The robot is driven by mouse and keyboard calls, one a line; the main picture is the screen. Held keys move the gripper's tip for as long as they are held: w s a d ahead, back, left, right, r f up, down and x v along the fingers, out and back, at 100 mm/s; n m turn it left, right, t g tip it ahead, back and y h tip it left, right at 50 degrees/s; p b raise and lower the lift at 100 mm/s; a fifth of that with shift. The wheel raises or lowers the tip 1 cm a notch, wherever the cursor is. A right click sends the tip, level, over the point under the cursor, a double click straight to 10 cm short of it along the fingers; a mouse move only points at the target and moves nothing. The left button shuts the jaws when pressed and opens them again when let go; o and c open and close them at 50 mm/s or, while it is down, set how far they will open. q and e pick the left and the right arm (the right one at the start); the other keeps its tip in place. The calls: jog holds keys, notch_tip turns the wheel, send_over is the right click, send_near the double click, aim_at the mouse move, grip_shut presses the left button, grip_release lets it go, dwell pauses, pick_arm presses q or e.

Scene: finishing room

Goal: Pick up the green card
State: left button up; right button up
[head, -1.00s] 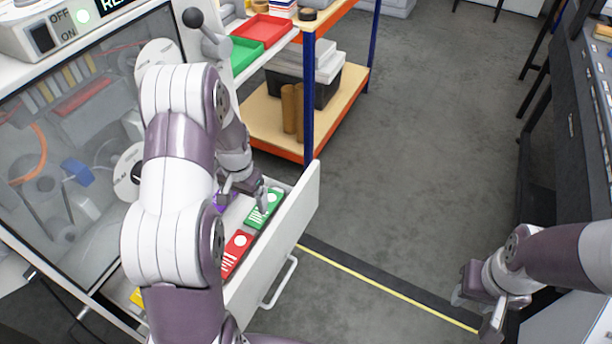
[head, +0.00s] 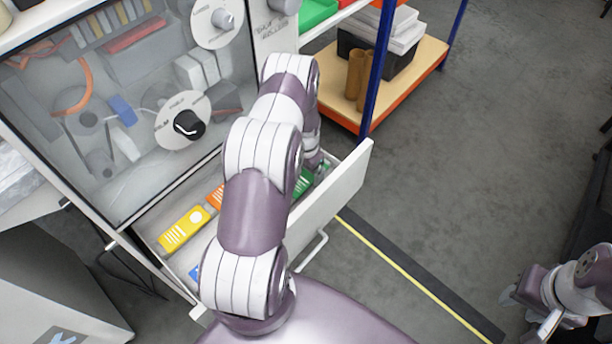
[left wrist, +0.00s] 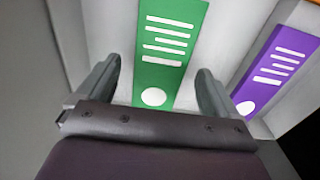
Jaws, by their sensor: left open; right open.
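The green card (left wrist: 168,48) lies flat in the open drawer (head: 345,192), with white lines and a white dot on it. In the left wrist view my left gripper (left wrist: 158,92) is open, with one finger on each side of the card's near end. I cannot tell the height of the fingertips over it. In the head view only a bit of the green card (head: 303,184) shows; my left arm covers the rest of it and the left gripper's fingers. My right gripper (head: 530,312) is open and empty at the lower right, far from the drawer.
A purple card (left wrist: 277,70) lies right of the green one in the wrist view. A yellow card (head: 184,230), an orange card (head: 216,196) and a blue card (head: 194,272) are also in the drawer. A shelf unit (head: 400,97) stands behind; the floor to the right is clear.

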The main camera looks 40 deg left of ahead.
pick_arm(q)
jog(key=shift+f, duration=0.25)
jog(key=c, duration=1.1)
